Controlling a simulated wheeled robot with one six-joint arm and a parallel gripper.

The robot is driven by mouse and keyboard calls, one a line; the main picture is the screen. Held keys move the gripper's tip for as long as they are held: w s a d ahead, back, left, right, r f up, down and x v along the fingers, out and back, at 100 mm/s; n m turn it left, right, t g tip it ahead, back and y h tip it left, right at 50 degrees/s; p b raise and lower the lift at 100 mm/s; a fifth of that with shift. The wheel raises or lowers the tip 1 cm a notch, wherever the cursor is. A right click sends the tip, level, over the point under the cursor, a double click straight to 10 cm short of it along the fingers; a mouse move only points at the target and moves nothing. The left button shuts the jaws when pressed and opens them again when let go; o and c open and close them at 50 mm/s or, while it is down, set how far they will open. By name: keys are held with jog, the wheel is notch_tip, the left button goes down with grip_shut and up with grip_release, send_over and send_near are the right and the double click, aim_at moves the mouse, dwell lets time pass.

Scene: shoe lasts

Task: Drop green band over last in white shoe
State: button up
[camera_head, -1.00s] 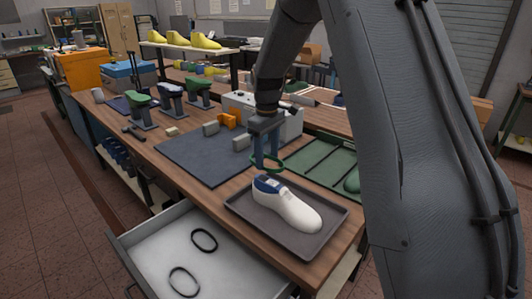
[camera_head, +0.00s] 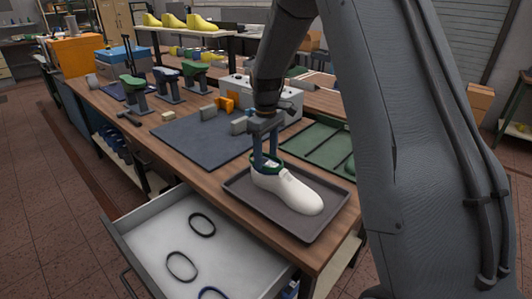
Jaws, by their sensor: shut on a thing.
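The white shoe (camera_head: 293,192) lies on a dark grey tray, its toe toward the lower right. My gripper (camera_head: 266,162) points down at the shoe's opening and is shut on the green band (camera_head: 279,158). The band is level with the top of the shoe's heel end, at the last's place. The blue-topped last inside the shoe is now mostly hidden behind the fingers and band. I cannot tell whether the band fully encircles it or touches it.
The tray (camera_head: 237,186) sits near the bench's front edge. An open drawer (camera_head: 151,228) below holds black bands (camera_head: 202,224) and a blue band (camera_head: 213,293). A dark mat (camera_head: 190,140) lies left of my gripper, a green sectioned tray (camera_head: 318,150) behind the shoe.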

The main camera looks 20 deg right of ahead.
jog(key=shift+f, duration=0.2)
jog(key=shift+c, duration=0.6)
jog(key=o, duration=1.4)
jog(key=shift+r, duration=0.1)
notch_tip(320, 180, up, 6)
jog(key=shift+r+b, duration=0.25)
jog(key=shift+b, duration=0.75)
jog(key=shift+r, duration=0.55)
jog(key=shift+s, duration=0.1)
